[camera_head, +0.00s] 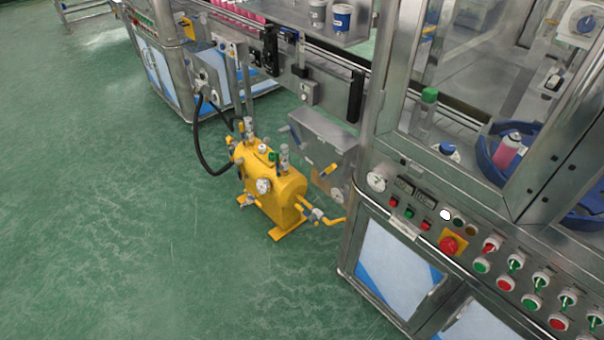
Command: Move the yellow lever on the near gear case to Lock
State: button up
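A grey metal box (322,128), which looks like the near gear case, is mounted on the machine's side near the middle of the picture. My gripper is not in view.
A yellow tank (270,185) with valves, gauges and a black hose (202,150) stands on the floor left of the box. The control cabinet (398,262) with buttons and a red emergency stop (449,245) rises at the right. Green floor (110,210) at the left is clear.

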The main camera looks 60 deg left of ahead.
aim_at(326, 172)
jog(key=u, duration=2.05)
jog(key=i+z, duration=0.45)
jog(key=i, duration=0.35)
